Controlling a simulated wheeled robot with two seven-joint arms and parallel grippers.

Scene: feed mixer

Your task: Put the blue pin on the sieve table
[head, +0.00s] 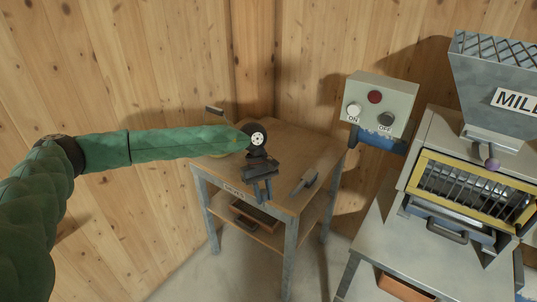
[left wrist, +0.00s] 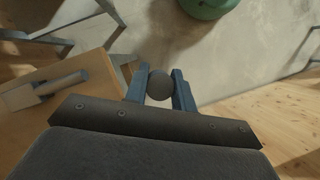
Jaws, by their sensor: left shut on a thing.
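The sieve table (head: 300,148) is a small wooden-topped table on grey legs in the corner, with a label on its front edge. My left gripper (head: 262,193) reaches over its front part, fingers pointing down. In the left wrist view the gripper (left wrist: 159,88) is shut on a round grey thing (left wrist: 159,85), seen end-on between the two bluish fingers. It looks grey rather than blue, and its lower part is hidden, so I cannot tell for sure that it is the blue pin. My right gripper is not in view.
A control box (head: 381,103) with ON and OFF buttons is to the right.

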